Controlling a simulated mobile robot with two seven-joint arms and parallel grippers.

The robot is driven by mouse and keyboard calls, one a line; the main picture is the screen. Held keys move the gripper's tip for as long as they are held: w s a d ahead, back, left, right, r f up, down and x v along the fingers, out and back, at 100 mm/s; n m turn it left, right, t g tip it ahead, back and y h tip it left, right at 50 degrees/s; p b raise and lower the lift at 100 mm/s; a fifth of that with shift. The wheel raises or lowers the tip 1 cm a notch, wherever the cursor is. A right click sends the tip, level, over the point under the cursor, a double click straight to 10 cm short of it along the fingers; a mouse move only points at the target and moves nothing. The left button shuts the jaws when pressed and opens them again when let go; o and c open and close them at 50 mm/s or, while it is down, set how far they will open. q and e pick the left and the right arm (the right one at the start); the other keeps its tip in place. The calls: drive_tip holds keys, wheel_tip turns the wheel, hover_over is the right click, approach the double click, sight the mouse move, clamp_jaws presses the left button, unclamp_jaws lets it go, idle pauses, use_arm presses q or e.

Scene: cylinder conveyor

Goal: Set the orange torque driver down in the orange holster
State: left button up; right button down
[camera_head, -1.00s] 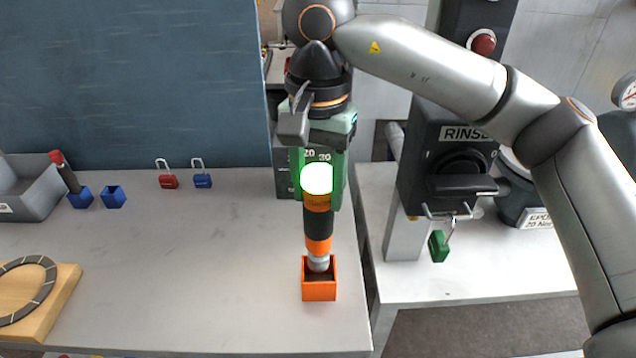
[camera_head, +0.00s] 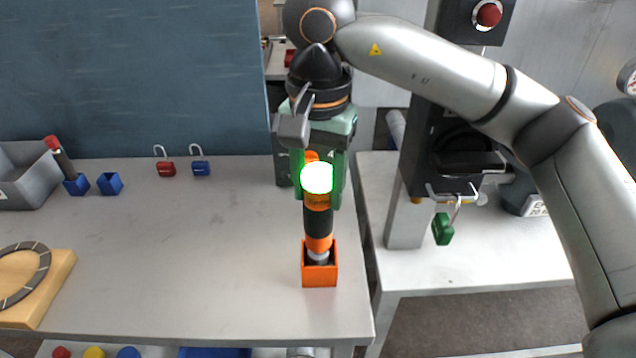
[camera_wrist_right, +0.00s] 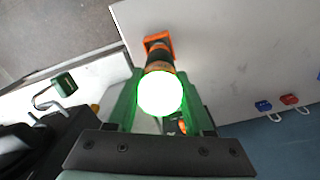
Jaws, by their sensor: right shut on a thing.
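The torque driver (camera_head: 318,222) is orange and black with a glowing white-green top. It stands roughly upright, and its silver tip is inside the mouth of the orange holster (camera_head: 320,275). The holster is a small open box near the right end of the bench. My right gripper (camera_head: 319,185) is shut on the driver's upper part from above. In the right wrist view the driver (camera_wrist_right: 160,70) sits between the green fingers, with the holster (camera_wrist_right: 157,40) just beyond it. How deep the tip sits is hard to tell. My left gripper is not in view.
A grey bin (camera_head: 28,180), blue holders (camera_head: 110,184), a red padlock (camera_head: 165,168) and a blue padlock (camera_head: 201,168) stand at the back left. A wooden board (camera_head: 45,290) lies front left. A green padlock (camera_head: 443,229) hangs right, beyond a gap between benches.

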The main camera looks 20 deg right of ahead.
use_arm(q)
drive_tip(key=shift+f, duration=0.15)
use_arm(e)
drive_tip(key=shift+f, duration=0.3)
